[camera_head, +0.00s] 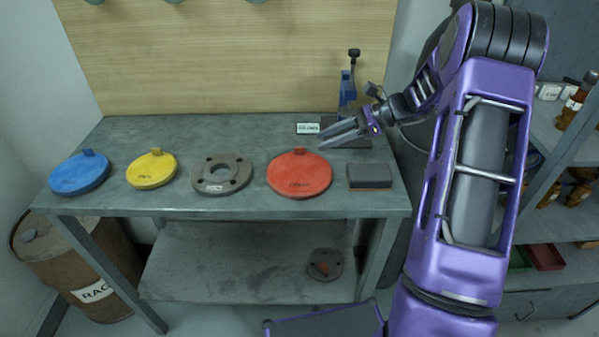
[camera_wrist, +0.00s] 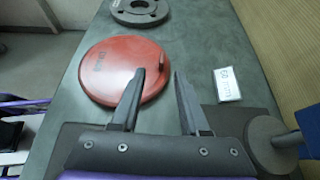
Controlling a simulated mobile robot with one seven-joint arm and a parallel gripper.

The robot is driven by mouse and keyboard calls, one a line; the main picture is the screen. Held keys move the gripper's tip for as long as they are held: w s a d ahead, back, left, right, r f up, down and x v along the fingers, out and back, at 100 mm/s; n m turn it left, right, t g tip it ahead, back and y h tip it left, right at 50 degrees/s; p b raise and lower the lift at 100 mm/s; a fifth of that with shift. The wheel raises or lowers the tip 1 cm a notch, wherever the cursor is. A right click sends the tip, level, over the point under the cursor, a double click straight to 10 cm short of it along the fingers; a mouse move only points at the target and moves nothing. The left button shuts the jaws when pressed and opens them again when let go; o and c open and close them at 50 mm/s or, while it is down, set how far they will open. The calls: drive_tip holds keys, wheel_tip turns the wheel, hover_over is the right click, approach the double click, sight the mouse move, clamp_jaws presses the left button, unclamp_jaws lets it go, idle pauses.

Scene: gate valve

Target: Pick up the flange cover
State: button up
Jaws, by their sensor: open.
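Three round covers with small upright tabs lie on the grey workbench: a blue one (camera_head: 80,175), a yellow one (camera_head: 150,171) and a red one (camera_head: 300,180). Which of them is the flange cover I cannot tell. My gripper (camera_head: 322,138) is open and empty, above the bench behind and to the right of the red cover. In the wrist view the red cover (camera_wrist: 108,62) lies ahead of and left of my gripper (camera_wrist: 159,74). Its tab appears between the two fingertips, and the left finger hides part of the cover. Contact is not visible.
A grey metal flange (camera_head: 222,176) lies between the yellow and red covers. A dark block (camera_head: 369,176) sits right of the red cover. A small label card (camera_head: 308,128) and a blue tool stand (camera_head: 347,92) are at the back. The lower shelf (camera_head: 215,265) holds another flange.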

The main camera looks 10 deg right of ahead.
sight(305, 155)
drive_tip(key=x, duration=0.6)
drive_tip(key=shift+w+a, duration=0.2)
drive_tip(key=shift+a, duration=0.05)
clamp_jaws()
